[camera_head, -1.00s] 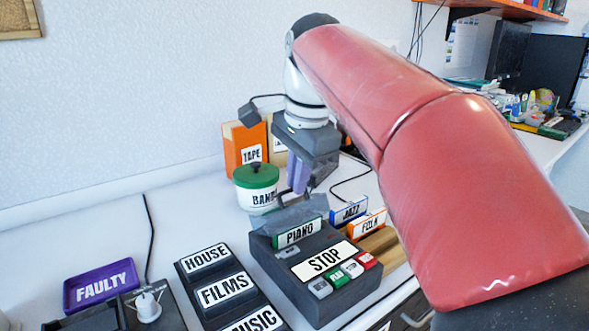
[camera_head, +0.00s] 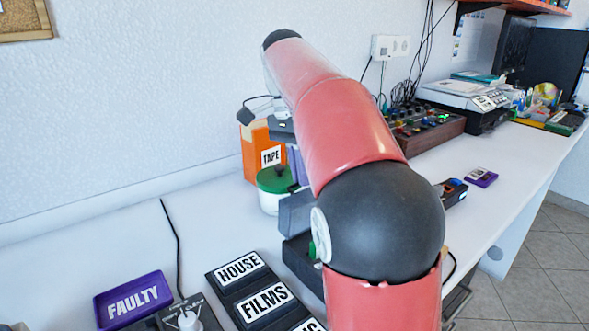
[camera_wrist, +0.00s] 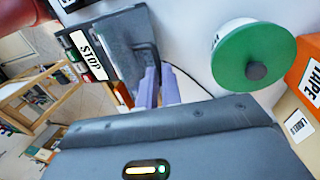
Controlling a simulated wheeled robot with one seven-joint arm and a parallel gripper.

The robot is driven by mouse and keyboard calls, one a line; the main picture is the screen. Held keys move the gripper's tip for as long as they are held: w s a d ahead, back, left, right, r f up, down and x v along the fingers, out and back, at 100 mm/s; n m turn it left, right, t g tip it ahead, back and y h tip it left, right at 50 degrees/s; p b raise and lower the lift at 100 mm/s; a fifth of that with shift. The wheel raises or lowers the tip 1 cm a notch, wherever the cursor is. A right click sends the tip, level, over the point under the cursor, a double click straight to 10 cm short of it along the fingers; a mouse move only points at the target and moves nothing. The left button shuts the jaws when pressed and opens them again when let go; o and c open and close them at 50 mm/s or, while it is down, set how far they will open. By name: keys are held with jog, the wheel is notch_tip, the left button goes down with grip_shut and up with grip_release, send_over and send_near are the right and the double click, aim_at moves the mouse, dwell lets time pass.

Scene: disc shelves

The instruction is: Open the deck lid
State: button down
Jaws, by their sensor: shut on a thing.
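The deck shows in the wrist view with its STOP label (camera_wrist: 86,54) and a row of buttons at the upper left. Its grey deck lid (camera_wrist: 124,36) lies beside the label. My gripper (camera_wrist: 152,78) has its purple fingers close together at a dark tab on the lid's edge, shut on it. In the head view my red arm and its dark joint cover most of the deck. Only part of the grey lid (camera_head: 294,212) shows there, below my gripper (camera_head: 297,172). The lid's exact angle is hard to tell.
A green-lidded white pot (camera_head: 274,190) stands close behind my gripper, with the orange TAPE box (camera_head: 257,148) behind it. The HOUSE and FILMS rack (camera_head: 258,291) and purple FAULTY tray (camera_head: 133,300) lie to the left. A mixer (camera_head: 428,132) is at the right.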

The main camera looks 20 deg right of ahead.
jog(key=shift+w+a+f+g, duration=0.15)
jog(key=shift+w+f+g, duration=0.15)
jog(key=shift+w+g, duration=0.15)
dwell(0.3)
jog(key=c, duration=1.6)
grip_release()
jog(key=shift+o, duration=0.2)
